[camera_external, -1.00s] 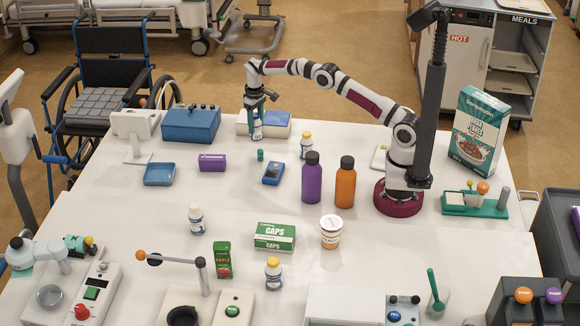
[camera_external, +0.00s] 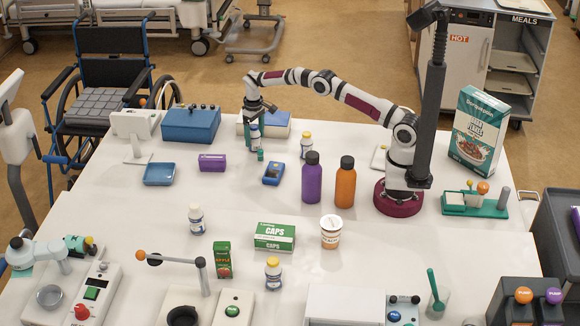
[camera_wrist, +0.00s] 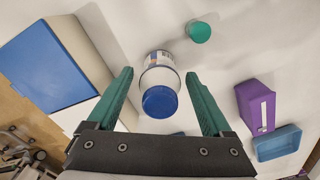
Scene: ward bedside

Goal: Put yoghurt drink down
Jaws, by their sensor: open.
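The yoghurt drink, a small white bottle with a blue cap (camera_wrist: 160,100), is between the fingers of my gripper (camera_wrist: 162,76) in the wrist view. Both green fingers stand apart from it, with a gap on each side. In the external view, my gripper (camera_external: 258,113) is low over the far left part of the table, around the bottle (camera_external: 255,135). The bottle looks upright on the white table (camera_external: 330,185), though its base is hard to make out.
A small green cylinder (camera_external: 260,155) stands close to the bottle. A blue-and-white box (camera_external: 281,127) is behind. Another white bottle (camera_external: 306,146), a blue meter (camera_external: 273,173) and a purple box (camera_external: 212,162) are nearby. Purple (camera_external: 311,180) and orange (camera_external: 346,183) bottles stand farther right.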

